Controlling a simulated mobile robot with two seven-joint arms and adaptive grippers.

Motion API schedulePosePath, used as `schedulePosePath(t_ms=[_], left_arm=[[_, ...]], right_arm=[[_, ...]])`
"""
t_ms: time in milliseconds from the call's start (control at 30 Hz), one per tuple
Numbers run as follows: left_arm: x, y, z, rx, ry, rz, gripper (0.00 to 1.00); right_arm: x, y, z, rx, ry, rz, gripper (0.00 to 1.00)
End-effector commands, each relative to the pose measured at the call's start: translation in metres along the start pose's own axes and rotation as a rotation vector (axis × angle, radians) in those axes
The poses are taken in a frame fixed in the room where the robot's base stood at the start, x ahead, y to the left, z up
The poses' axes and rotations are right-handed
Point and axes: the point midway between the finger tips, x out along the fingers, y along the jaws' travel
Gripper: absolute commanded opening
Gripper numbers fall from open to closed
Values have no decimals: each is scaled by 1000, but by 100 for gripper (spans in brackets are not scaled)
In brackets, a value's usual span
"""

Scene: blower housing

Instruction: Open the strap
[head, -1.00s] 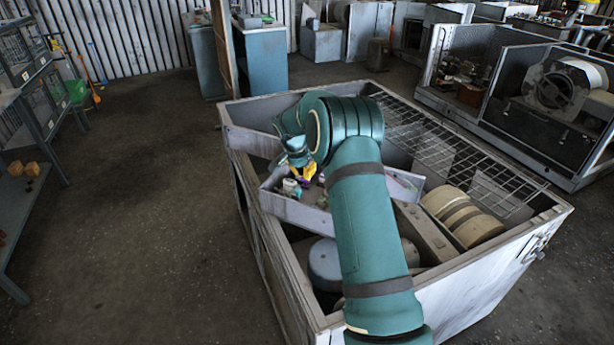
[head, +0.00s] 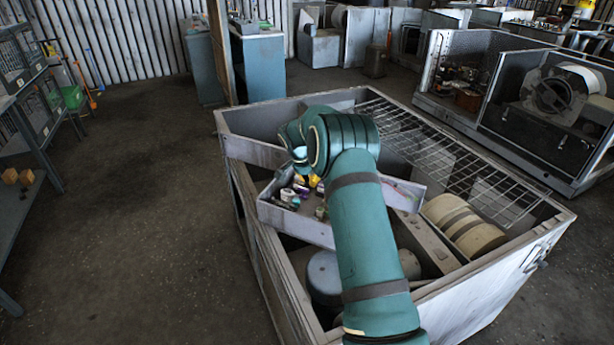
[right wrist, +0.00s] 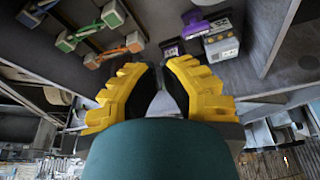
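I cannot pick out the strap with certainty. A cream roll (head: 463,222) with dark bands around it lies in the open grey housing (head: 262,255), right of my right arm. In the right wrist view, small blocks joined by green and orange bars (right wrist: 120,50) lie at the upper left. A purple part (right wrist: 204,22) and a grey block (right wrist: 221,45) are ahead at the upper right. My right gripper (right wrist: 160,72) has yellow fingers set apart with a gap between them and nothing visible in it. In the head view it is mostly hidden by my arm, over the tray. My left gripper is not in view.
A grey tray (head: 290,222) with several small parts sits across the housing. A wire grille (head: 445,155) covers the housing's far right side. Another open housing (head: 520,125) stands behind at the right. Shelving (head: 30,130) stands at the left, with free floor between.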

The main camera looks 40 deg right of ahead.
Motion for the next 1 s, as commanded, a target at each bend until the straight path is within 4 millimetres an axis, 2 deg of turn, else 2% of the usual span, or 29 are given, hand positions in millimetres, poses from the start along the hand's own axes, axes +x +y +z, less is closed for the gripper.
schedulePosePath(t_ms=[33, 267, 400, 600, 1000], left_arm=[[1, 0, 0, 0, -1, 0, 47], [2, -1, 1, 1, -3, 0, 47], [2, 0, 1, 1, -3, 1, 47], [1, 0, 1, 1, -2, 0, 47], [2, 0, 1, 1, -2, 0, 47]], right_arm=[[12, 1, 0, 0, -2, 3, 0], [57, 1, 1, 1, -2, 2, 0], [49, -1, 19, -4, -1, -2, 0], [44, 0, 35, -2, 0, 0, 0], [43, 0, 38, 0, 0, 0, 0]])
